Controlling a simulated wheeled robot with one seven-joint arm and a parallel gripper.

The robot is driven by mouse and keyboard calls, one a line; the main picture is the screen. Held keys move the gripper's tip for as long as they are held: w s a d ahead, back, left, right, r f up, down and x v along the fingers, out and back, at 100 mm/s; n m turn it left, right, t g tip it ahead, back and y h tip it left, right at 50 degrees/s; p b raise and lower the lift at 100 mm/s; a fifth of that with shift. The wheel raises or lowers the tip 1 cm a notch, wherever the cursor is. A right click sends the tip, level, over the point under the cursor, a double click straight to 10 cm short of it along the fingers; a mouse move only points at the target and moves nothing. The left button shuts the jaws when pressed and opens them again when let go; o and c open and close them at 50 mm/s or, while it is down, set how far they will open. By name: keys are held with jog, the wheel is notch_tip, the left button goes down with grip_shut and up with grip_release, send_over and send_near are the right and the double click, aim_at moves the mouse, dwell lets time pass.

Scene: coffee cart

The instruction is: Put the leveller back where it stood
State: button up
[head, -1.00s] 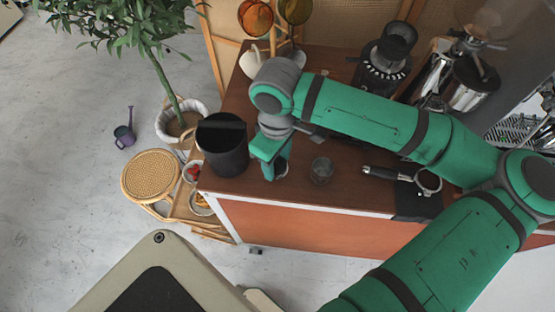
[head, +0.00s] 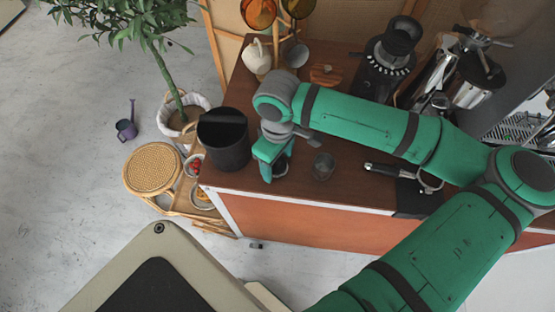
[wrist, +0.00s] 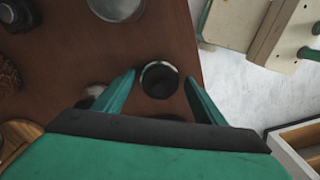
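A small round black piece with a silver rim (wrist: 160,80), which looks like the leveller, shows between my fingertips in the wrist view. My gripper (wrist: 160,76) has its two green fingers spread on either side of it, with a narrow gap visible at each side. In the head view, my gripper (head: 278,172) points down at the counter's front left, between a black bin and a clear glass. The leveller is mostly hidden there behind the finger. I cannot tell whether it touches the counter.
The black bin (head: 223,140) stands close left of my gripper. The clear glass (head: 323,166) stands close to the right. A portafilter (head: 390,170) lies farther right. The grinder (head: 385,62) and a white pitcher (head: 257,57) stand at the back. The counter's front edge is near.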

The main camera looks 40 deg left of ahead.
aim_at(278, 162)
notch_tip(278, 162, up, 12)
jog(key=shift+r, duration=0.15)
dwell(0.7)
dwell(0.5)
